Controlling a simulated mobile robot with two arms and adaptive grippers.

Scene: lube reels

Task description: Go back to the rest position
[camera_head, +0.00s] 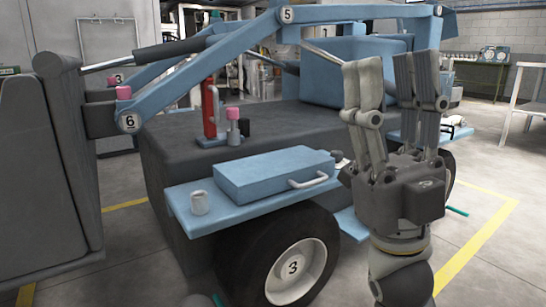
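My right gripper (390,72) stands upright at the right of the head view, with its fingers pointing up. Its fingers are spread apart with a clear gap, and I see nothing between them. It shows in front of the blue and dark grey vehicle (250,125) and hides part of it. I cannot judge the distance between them. My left gripper is not in view.
A wheel (293,270) is below. Blue arms (205,72) reach overhead. Open floor (508,268) with yellow lines lies at right.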

